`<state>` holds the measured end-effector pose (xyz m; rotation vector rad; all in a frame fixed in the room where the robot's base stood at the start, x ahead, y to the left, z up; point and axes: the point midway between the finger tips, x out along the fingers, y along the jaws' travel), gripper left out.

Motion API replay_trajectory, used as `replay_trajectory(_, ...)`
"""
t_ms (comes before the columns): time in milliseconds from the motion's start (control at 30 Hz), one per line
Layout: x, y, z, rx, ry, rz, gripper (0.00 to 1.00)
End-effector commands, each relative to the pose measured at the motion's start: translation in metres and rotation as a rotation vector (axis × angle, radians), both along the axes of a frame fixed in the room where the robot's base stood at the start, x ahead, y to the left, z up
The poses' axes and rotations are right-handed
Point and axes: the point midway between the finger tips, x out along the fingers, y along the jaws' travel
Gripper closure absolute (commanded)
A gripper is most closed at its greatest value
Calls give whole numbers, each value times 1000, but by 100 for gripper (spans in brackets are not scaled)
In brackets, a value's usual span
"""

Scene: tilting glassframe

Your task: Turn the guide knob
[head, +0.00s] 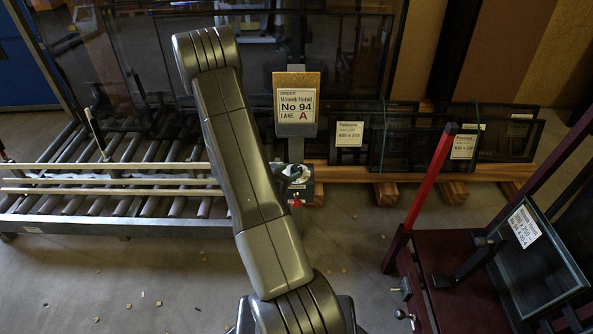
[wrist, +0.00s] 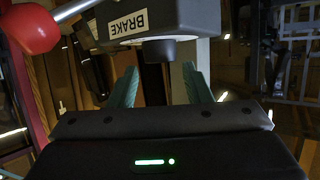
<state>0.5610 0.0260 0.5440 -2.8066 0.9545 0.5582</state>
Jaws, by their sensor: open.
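In the wrist view a dark box labelled BRAKE (wrist: 128,23) is close ahead at the top. A short black round knob (wrist: 158,50) sticks out below it; I cannot tell for sure that it is the guide knob. My gripper (wrist: 160,72) is open, with its two teal fingers apart on either side of the knob's line. The knob shows between the fingertips, and I see no clear contact. A red ball handle (wrist: 30,28) on a metal rod is at upper left. In the head view my arm hides much of the middle, and I cannot clearly make out the gripper.
In the head view a roller conveyor (head: 120,206) lies at left. Framed glass panels (head: 405,140) lean behind wooden beams (head: 455,190). A dark red cart (head: 455,290) with a red post (head: 432,180) stands at right. A No 94 sign (head: 296,98) stands at centre. Floor at lower left is mostly clear.

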Motion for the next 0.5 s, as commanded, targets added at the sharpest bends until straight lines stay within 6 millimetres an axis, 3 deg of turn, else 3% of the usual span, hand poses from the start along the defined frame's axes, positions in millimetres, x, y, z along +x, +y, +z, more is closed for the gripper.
replay_trajectory(200, 27, -21, -15, 0, 0, -1, 55)
replay_trajectory(500, 39, -29, -20, 0, 0, 1, 55)
